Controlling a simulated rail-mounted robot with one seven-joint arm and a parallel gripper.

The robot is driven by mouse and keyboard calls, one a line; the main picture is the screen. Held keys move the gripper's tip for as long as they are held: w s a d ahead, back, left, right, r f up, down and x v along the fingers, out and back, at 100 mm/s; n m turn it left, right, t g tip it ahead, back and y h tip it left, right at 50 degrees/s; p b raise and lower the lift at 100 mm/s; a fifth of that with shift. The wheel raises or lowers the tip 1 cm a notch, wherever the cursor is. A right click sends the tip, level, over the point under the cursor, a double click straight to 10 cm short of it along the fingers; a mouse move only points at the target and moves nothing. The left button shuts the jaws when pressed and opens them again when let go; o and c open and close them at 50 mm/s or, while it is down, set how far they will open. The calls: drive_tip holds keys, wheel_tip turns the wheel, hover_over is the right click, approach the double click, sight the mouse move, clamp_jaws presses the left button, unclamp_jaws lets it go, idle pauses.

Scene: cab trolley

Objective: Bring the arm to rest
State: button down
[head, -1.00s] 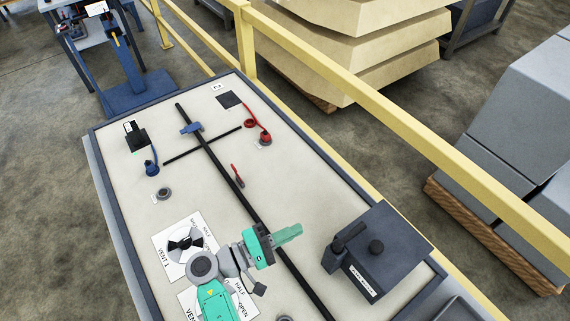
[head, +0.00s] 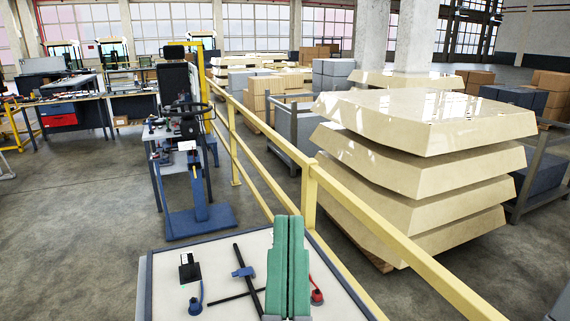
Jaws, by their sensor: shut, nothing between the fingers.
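My gripper (head: 288,220) stands at the bottom middle of the head view. Its two green fingers point up and lie side by side, shut, with nothing held. It is in front of the trolley's pale top (head: 222,262) and hides part of it. The rest of my arm is below the picture's edge.
On the trolley top are a black block (head: 189,270), a blue plug (head: 195,306), a blue clip (head: 243,272) on a dark rod, and a red part (head: 317,296). A yellow rail (head: 390,240) runs along the right, with stacked cream slabs (head: 410,170) beyond. A blue stand (head: 198,215) is behind.

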wheel_tip(320, 180, up, 34)
drive_tip(key=s+p, duration=0.1)
drive_tip(key=p, duration=3.1)
drive_tip(key=shift+s+a+f+t+y, duration=0.25)
drive_tip(key=shift+a+t+y, duration=0.05)
drive_tip(key=shift+y, duration=0.1)
